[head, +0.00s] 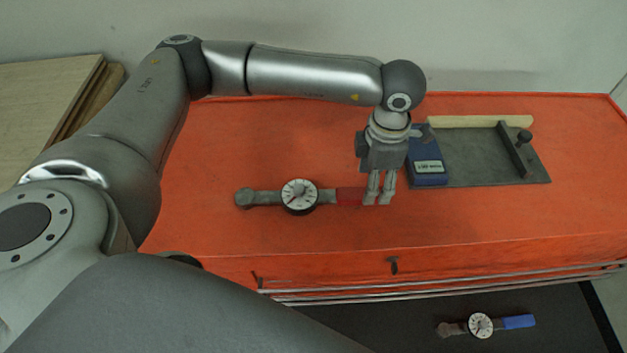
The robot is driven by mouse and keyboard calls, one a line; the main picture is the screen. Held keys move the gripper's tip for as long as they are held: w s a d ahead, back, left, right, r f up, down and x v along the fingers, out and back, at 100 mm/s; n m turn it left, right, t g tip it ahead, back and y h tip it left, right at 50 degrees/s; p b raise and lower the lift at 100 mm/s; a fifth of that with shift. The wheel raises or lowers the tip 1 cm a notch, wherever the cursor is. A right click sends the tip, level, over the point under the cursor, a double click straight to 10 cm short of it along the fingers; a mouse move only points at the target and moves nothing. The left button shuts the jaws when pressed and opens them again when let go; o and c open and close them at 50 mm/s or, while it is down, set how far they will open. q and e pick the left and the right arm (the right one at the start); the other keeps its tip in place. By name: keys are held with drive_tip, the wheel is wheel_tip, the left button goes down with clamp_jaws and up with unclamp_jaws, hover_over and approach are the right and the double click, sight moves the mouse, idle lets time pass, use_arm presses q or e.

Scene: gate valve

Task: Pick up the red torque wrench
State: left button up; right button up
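The red torque wrench lies lengthwise on the red tabletop in the head view, with a grey head at left, a round white dial (299,195) and a red handle (349,196) at right. My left gripper (379,198) points down at the right end of that handle, its fingers covering the end. Two fingers show with a narrow gap between them. Whether they grip the handle or only stand over it cannot be made out. My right gripper is not in view.
A blue device with a small display (429,168) sits close right of my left gripper, beside a dark plate (483,165) with a wooden bar (470,122). A blue-handled wrench (518,322) lies lower, on a dark surface. The tabletop's front is mostly clear.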

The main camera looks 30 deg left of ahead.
use_arm(q)
wheel_tip(320, 180, down, 4)
drive_tip(key=p, duration=0.2)
drive_tip(key=shift+a+p, duration=0.15)
drive_tip(key=shift+p, duration=0.15)
drive_tip(key=shift+f, duration=0.4)
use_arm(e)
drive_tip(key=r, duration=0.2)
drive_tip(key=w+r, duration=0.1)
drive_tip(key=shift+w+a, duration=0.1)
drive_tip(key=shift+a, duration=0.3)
use_arm(q)
drive_tip(key=shift+c, duration=0.3)
drive_tip(key=c, duration=1.2)
clamp_jaws()
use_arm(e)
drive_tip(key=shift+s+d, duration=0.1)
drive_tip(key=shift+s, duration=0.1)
